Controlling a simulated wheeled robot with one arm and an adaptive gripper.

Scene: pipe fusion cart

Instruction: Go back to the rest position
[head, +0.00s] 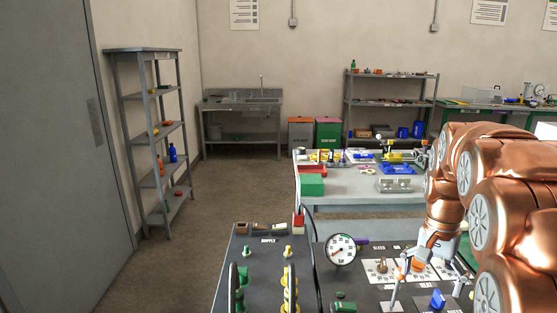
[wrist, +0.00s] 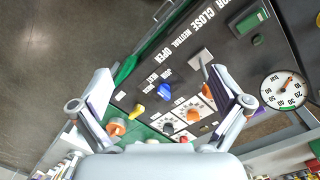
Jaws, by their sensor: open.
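My gripper (head: 418,262) hangs low at the right of the head view, over the dark cart panel (head: 370,290). In the wrist view my gripper (wrist: 158,76) has its two fingers spread wide apart. No object is held between them. Between and beyond the fingers lies the panel with a pale lever (wrist: 201,60), a blue knob (wrist: 159,92), a yellow knob (wrist: 137,111) and an orange knob (wrist: 194,115). My copper arm fills the right side of the head view and hides part of the cart.
A round gauge (head: 340,249) stands up from the cart, left of my gripper. Green and yellow fittings (head: 289,285) stand further left. Behind is a grey workbench (head: 365,199) with parts on it. Open floor (head: 225,185) lies to the left, before a shelf rack (head: 158,127).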

